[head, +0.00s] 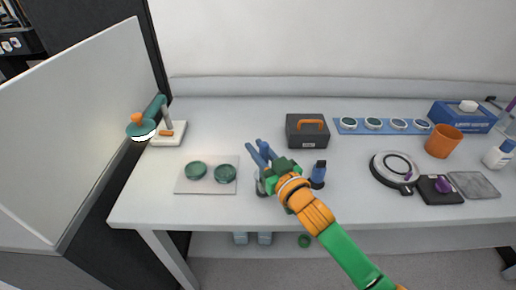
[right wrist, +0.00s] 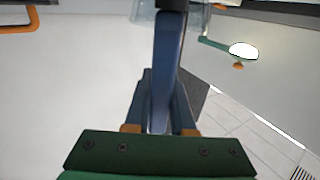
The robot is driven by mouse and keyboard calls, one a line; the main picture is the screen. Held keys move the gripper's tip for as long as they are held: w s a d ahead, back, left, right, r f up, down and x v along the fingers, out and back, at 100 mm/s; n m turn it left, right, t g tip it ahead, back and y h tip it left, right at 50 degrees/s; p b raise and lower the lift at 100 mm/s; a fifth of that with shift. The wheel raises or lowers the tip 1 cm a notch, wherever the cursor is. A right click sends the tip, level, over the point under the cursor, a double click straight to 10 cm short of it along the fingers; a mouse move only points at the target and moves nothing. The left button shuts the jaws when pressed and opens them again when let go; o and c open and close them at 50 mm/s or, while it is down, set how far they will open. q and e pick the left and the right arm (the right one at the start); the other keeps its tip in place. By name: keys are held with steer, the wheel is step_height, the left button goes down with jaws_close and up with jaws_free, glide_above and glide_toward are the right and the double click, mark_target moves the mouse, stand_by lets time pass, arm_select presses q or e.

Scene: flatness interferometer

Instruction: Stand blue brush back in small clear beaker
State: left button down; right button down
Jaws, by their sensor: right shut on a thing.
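My right gripper (head: 262,155) is over the middle front of the bench, and its blue fingers point up and left. In the right wrist view, the fingers (right wrist: 158,106) are shut on the blue brush (right wrist: 168,58), a long blue handle running up to a dark end at the top edge. Clear walls of what looks like the small beaker (right wrist: 144,12) show beside that dark end. Whether the brush is inside it or only in front, I cannot tell. In the head view, the brush blends with the blue fingers, and the gripper hides the spot below. My left gripper is out of view.
A dark blue bottle (head: 318,176) stands close right of the gripper. A dark toolbox (head: 307,131) with an orange handle is behind it. A pale mat (head: 207,185) with two green discs lies left. A teal-armed instrument (head: 167,133) stands further left. An orange cup (head: 443,142) is at right.

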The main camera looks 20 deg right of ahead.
mark_target(266, 160)
steer(key=c, duration=0.7)
jaws_free()
steer(key=b+v, duration=0.1)
steer(key=v, duration=0.5)
steer(key=shift+s+f, duration=0.15)
steer(key=shift+s+d, duration=0.15)
steer(key=shift+s, duration=0.35)
steer(key=shift+w, duration=0.1)
